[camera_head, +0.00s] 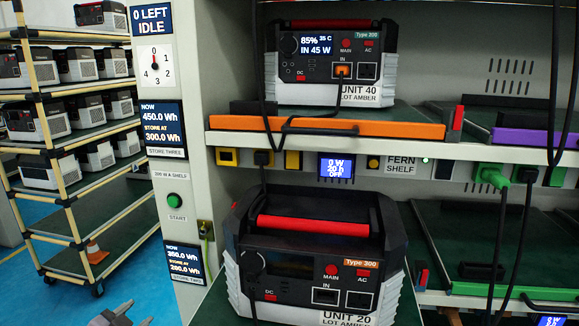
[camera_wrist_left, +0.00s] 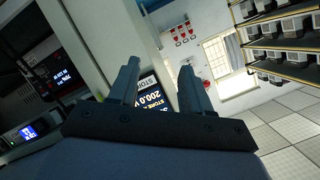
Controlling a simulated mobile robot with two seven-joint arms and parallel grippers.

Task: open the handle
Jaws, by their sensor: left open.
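The Unit 20 power station (camera_head: 315,275) sits low in front, with a dark screen and a Type 300 label. Its handle has a red grip bar (camera_head: 313,226), which lies across the top front edge of the case between dark side parts. I cannot tell its exact angle. My left gripper (camera_head: 136,313) is at the bottom left of the head view, apart from the unit and to its left. In the left wrist view, its two fingers (camera_wrist_left: 158,82) are spread with nothing between them. The handle is not seen in that view. My right gripper is not in view.
Unit 40 (camera_head: 330,65) stands on the orange-edged shelf (camera_head: 330,126) above, with cables hanging down. A post with displays and a green START button (camera_head: 175,201) stands left of Unit 20. A rack of similar units (camera_head: 75,120) is further left, with blue floor between.

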